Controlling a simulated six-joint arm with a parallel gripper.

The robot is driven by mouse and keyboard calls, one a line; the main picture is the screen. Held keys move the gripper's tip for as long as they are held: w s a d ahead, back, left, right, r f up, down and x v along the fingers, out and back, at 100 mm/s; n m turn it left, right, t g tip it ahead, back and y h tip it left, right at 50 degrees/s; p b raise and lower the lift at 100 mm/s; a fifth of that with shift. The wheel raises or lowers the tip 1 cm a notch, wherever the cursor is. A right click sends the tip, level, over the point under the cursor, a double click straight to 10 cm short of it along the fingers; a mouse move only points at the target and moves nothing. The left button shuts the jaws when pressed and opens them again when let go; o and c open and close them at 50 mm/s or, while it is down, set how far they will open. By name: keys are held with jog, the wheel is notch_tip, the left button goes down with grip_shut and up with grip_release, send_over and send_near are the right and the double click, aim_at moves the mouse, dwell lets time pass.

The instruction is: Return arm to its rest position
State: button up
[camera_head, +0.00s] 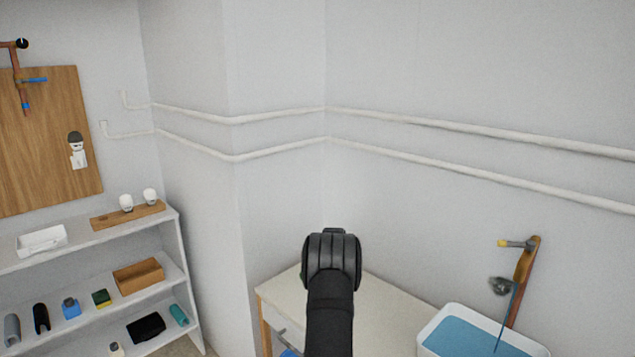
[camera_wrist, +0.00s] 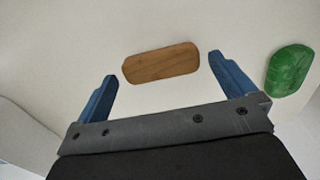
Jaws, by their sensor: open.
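My gripper shows in the wrist view (camera_wrist: 165,85) with its two blue fingers spread wide and nothing between them. A brown wooden block (camera_wrist: 162,63) with rounded ends lies on a pale surface beyond the fingertips, apart from them. A green object (camera_wrist: 289,70) lies to the right of the right finger, at the picture's edge. In the head view my dark arm stands in front of the pale table (camera_head: 385,308); the fingers are hidden there.
A basin of blue water (camera_head: 470,340) stands at the table's right, below a wall-mounted tap (camera_head: 522,265). A white shelf (camera_head: 85,235) with several items is at the left. Two white pipes (camera_head: 420,124) run along the wall. The space above the table looks clear.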

notch_tip(320, 180, down, 2)
jog(key=shift+f, duration=0.1)
jog(key=r, duration=0.5)
jog(key=shift+s+d+r, duration=0.2)
jog(key=shift+d+r, duration=0.05)
jog(key=shift+d, duration=0.15)
jog(key=s+d+r, duration=0.6)
jog(key=d, duration=0.2)
jog(key=s+a+f+n+t+h, duration=0.2)
jog(key=s+a+f+n, duration=0.2)
jog(key=s+a, duration=0.3)
jog(key=s+a+f+n+t+h, duration=0.2)
jog(key=s+a+f+n, duration=0.15)
jog(key=s+a, duration=0.3)
jog(key=d+r, duration=0.3)
jog(key=d, duration=0.4)
jog(key=shift+s+n, duration=0.1)
jog(key=shift+n, duration=0.15)
